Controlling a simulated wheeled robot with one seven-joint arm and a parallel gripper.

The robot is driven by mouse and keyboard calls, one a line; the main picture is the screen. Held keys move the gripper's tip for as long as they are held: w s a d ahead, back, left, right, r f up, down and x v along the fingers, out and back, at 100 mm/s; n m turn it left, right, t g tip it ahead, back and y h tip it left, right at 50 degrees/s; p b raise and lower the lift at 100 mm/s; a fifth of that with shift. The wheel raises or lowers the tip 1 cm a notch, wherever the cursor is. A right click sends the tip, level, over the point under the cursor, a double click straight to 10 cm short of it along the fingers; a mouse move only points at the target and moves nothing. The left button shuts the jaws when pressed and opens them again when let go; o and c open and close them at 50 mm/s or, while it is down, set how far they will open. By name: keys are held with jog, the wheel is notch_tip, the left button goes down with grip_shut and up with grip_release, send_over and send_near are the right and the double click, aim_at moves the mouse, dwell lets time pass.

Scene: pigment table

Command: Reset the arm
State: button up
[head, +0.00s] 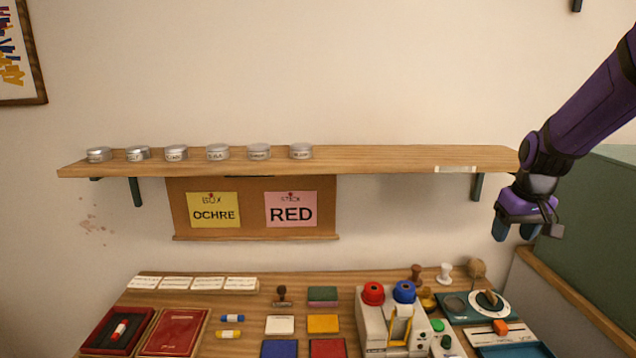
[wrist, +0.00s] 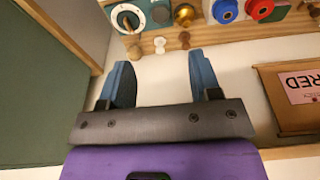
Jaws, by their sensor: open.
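My gripper (head: 515,230) hangs at the right of the head view, in front of the right end of the shelf and above the table's right side. Its blue fingers point down. In the wrist view my gripper (wrist: 160,85) shows two blue fingers spread apart with nothing between them. The purple arm comes in from the upper right. The gripper touches nothing that I can see.
A wooden shelf (head: 400,158) holds several small tins. The notes OCHRE (head: 213,214) and RED (head: 291,213) hang below it. The table (head: 160,283) carries pads, a dial (head: 490,303) and a machine with red and blue knobs (head: 385,325). A green panel (head: 605,220) stands at right.

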jog(key=s+a+r+t, duration=0.2)
jog(key=s+a+r, duration=0.5)
jog(key=s+r, duration=0.4)
jog(key=s+a, duration=0.1)
jog(key=s, duration=0.7)
jog(key=s+a+r+t, duration=0.1)
jog(key=s+a, duration=0.1)
jog(key=s, duration=0.6)
jog(key=shift+a, duration=0.25)
jog(key=shift+w+r, duration=0.1)
dwell(1.9)
